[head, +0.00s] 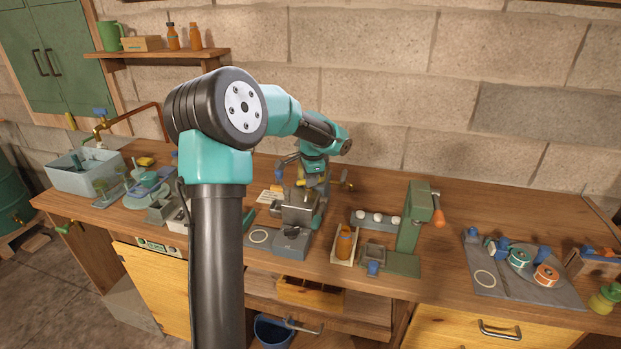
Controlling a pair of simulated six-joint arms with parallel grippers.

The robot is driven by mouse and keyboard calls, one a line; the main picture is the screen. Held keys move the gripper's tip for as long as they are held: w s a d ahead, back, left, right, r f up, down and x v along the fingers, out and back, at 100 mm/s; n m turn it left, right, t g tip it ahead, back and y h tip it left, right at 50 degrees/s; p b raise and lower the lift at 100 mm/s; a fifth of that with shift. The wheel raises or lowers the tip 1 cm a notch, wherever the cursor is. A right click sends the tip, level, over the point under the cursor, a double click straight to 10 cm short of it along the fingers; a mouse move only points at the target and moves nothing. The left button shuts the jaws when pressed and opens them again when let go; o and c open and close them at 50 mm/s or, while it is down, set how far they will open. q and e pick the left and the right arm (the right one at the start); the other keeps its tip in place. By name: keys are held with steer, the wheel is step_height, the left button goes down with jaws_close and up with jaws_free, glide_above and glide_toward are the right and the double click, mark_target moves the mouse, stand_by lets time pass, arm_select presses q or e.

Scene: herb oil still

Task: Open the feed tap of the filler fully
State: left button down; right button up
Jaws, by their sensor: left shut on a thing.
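The filler (297,208) is a grey metal body on the bench, just behind a small grey block. My left gripper (316,183) comes down from above, at the top of the filler. It is shut on a small part there, which I take to be the feed tap's handle. The fingers and wrist cover most of that part, so how far the tap is turned cannot be seen. My right gripper is not in view.
A green press (413,225) with an orange-knobbed lever and a small amber bottle (345,243) stand right of the filler. A grey mat (480,278) with tape rolls lies farther right. A sink (85,172) is at the far left. Bare bench lies behind the press.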

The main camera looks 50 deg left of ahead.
arm_select(q)
steer(key=c, duration=1.1)
jaws_free()
steer(key=shift+o, duration=0.2)
steer(key=s+d+r, duration=0.1)
steer(key=d+r, duration=0.2)
steer(key=r, duration=1.4)
steer(key=shift+s, duration=0.3)
